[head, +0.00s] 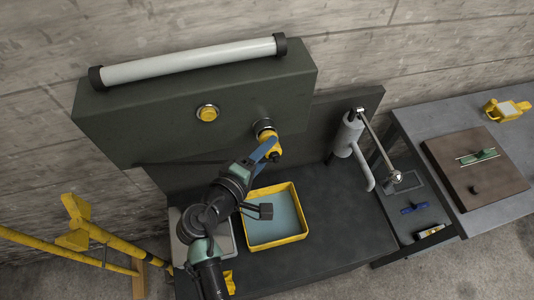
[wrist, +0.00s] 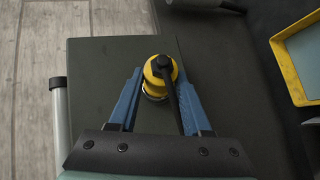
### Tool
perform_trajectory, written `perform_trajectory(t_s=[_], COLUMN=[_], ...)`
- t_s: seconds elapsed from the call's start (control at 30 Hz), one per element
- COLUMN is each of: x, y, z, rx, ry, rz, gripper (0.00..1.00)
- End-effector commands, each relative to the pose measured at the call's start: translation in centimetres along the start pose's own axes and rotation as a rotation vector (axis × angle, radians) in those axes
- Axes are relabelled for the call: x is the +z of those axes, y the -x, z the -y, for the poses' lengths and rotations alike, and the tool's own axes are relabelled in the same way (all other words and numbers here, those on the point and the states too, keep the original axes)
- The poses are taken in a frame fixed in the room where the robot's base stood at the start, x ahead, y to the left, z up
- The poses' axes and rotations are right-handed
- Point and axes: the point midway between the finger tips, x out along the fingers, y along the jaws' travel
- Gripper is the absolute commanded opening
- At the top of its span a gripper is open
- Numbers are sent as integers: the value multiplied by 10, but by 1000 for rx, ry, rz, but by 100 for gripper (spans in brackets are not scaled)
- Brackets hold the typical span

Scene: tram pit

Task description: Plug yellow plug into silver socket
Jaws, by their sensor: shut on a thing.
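The yellow plug (head: 272,147) has a black cap and a dark cable, and it also shows in the wrist view (wrist: 160,70). My gripper (head: 265,148) has blue fingers and is shut on the plug, one finger on each side in the wrist view (wrist: 158,84). The silver socket (head: 264,125) is a round ring on the front of the dark grey housing. The plug is right at the socket's mouth. A thin silvery rim (wrist: 152,98) shows just under the plug in the wrist view. I cannot tell how deep the plug sits.
Below are a yellow-rimmed tray (head: 249,244) and the dark bench. A grey cylinder with a pipe (head: 348,135) stands to the right. A yellow railing (head: 75,215) is at left.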

Motion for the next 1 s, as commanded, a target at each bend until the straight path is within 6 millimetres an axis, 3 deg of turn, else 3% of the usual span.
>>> perform_trajectory(t_s=[0.27,0.3,0.47,0.8,1.0], x=[-6,-6,-5,-5,-6], y=[-6,-5,-5,-3,20], z=[-1,-1,-1,0,2], rx=[2,1,1,0,1], ry=[-1,-1,0,0,1], rz=[0,0,0,0,-4], gripper=[0,54,83,83,83])
